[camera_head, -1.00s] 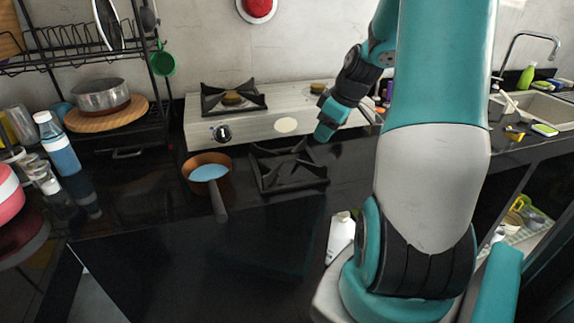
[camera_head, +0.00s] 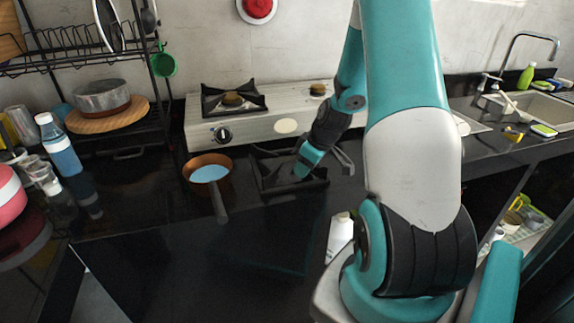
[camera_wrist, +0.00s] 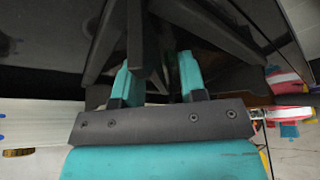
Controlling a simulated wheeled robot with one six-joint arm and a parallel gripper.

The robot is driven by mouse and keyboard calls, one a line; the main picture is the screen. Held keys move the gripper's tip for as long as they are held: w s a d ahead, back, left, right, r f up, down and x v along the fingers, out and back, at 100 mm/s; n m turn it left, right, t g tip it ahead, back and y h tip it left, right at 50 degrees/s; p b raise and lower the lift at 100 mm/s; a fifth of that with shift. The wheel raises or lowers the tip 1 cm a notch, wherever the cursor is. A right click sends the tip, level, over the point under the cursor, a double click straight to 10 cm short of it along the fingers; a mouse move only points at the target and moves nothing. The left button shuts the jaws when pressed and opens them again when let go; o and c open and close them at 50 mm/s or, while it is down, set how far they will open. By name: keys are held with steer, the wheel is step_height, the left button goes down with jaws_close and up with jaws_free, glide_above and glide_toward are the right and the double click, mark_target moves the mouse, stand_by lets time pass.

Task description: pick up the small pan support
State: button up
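The small black pan support (camera_head: 292,188) stands on the dark counter in front of the stove, right of the copper pan. My gripper (camera_head: 304,172) is down over it in the head view and hides part of its middle and right side. In the wrist view my gripper (camera_wrist: 156,70) has its two teal fingers apart. A dark bar of the pan support (camera_wrist: 140,40) reaches in between the fingers, closer to the left one. Contact between bar and finger cannot be told.
A copper pan (camera_head: 207,172) with its handle toward me stands just left. The stove (camera_head: 265,125) is behind, with another black support (camera_head: 215,104) on it. A bottle (camera_head: 62,150) stands far left. The front counter is clear.

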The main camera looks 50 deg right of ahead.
jaws_close()
steer(key=shift+r, duration=0.15)
